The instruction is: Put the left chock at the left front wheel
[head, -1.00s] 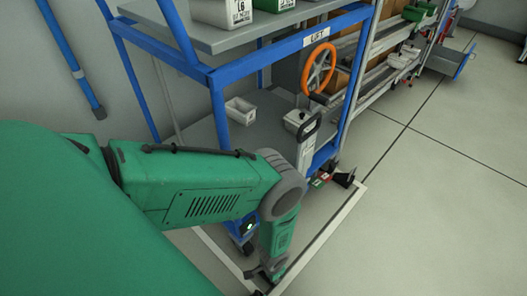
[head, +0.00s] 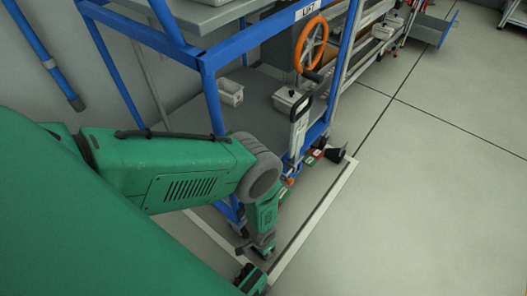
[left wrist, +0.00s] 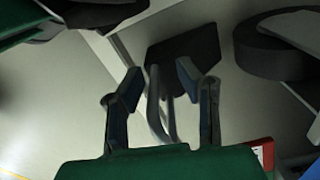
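My left gripper (head: 263,248) reaches down to the floor near the front of the blue cart. In the left wrist view the left gripper (left wrist: 158,72) is open, its two fingers apart on either side of a grey looped handle. The handle belongs to a black block (left wrist: 183,46), which looks like the left chock and lies just beyond the fingertips. I see no clear grip on the handle. A dark round wheel (left wrist: 268,55) is to the right of the block. In the head view my arm and gripper largely hide the chock and wheel. My right gripper is not in view.
Floor to the right is clear.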

